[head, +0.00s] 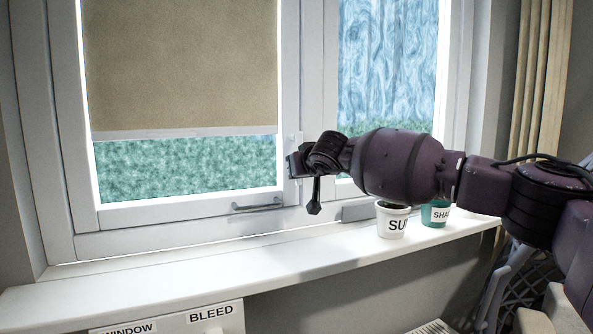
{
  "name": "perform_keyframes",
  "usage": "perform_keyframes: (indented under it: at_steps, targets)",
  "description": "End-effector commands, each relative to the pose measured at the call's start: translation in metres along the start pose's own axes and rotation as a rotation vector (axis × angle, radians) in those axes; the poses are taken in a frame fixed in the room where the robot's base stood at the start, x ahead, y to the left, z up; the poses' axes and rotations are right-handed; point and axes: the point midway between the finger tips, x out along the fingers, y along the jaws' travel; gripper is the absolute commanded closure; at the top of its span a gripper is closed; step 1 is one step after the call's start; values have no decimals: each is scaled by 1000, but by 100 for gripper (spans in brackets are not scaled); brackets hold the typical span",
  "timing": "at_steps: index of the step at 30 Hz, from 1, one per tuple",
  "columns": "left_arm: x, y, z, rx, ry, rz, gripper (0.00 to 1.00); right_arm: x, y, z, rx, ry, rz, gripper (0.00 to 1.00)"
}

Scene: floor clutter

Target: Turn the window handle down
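The window (180,216) has a white frame. A small white fitting (295,140) on the sash's right upright may be the window handle; my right gripper covers the area just below it. A grey metal bar (257,206) is fixed to the bottom rail of the sash, left of the gripper. My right gripper (304,183) is dark and reaches in from the right, in front of the upright. One dark part points left and another hangs down. I cannot tell whether it touches the handle or holds anything. My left gripper is out of view.
A tan blind (180,65) covers the upper left pane. On the sill (200,272), a white pot (391,222) and a teal pot (435,214) stand below my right arm. The left sill is clear. A curtain (540,75) hangs at right. A panel labelled BLEED (211,311) is below.

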Motion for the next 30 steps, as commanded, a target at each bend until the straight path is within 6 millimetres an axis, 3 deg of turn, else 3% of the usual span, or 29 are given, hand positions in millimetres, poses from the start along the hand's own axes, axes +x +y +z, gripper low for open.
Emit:
perform_keyframes:
  at_steps: [14, 15, 19, 30]
  targets:
    - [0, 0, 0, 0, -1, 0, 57, -1, 3, -4, -16, 7, 8, 100]
    - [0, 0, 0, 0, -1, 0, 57, -1, 3, -4, -15, 7, 8, 75]
    - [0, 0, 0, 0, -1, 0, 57, -1, 2, -3, -14, 5, 7, 55]
    - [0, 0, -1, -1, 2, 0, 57, -3, 2, -2, -12, 2, 6, 55]
